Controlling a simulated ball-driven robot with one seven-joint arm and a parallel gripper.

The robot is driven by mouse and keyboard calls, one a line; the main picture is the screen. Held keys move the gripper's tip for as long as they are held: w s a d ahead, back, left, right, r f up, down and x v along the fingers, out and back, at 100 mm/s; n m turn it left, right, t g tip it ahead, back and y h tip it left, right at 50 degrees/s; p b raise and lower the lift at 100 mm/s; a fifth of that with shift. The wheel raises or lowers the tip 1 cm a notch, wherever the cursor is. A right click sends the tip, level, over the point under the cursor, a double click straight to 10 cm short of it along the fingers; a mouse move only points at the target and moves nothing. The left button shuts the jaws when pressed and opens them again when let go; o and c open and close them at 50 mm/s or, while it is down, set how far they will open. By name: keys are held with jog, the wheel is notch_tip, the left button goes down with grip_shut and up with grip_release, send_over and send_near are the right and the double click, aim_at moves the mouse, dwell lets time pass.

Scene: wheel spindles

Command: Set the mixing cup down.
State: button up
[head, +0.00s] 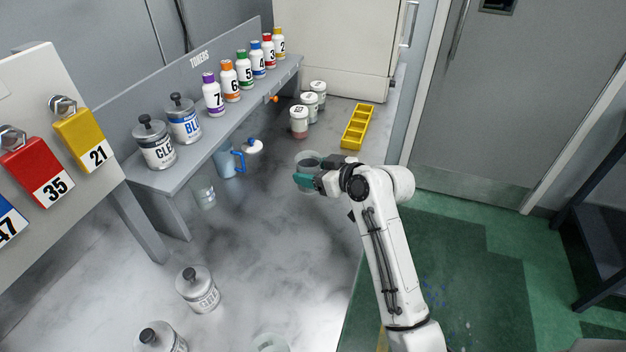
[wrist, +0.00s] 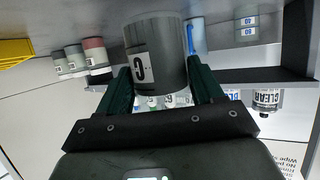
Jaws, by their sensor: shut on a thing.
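The mixing cup (head: 308,160) is a clear grey, open-topped cup over the grey bench. In the wrist view, which looks upside down, the cup (wrist: 157,55) fills the middle and bears a white label with a dark letter. My gripper (head: 307,178) has teal fingers shut on the cup, one on each side; the fingers (wrist: 160,85) also show in the wrist view. The cup looks about upright. I cannot tell whether its base touches the bench (head: 265,225).
A yellow divided tray (head: 357,127) and several small labelled jars (head: 299,122) stand behind. A blue-handled jug (head: 228,161) and a white lidded pot (head: 252,148) stand left, near the toner shelf (head: 190,168). A grey lidded can (head: 198,290) is nearer. The bench between is clear.

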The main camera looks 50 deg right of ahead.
jog(key=shift+w+f+p, duration=0.1)
jog(key=shift+f+p, duration=0.2)
jog(key=shift+f, duration=1.25)
jog(key=shift+f, duration=0.1)
jog(key=o, duration=1.2)
jog(key=shift+o, duration=0.2)
jog(key=b+v, duration=0.1)
jog(key=v, duration=1.1)
jog(key=shift+b, duration=0.3)
jog(key=shift+d, duration=0.1)
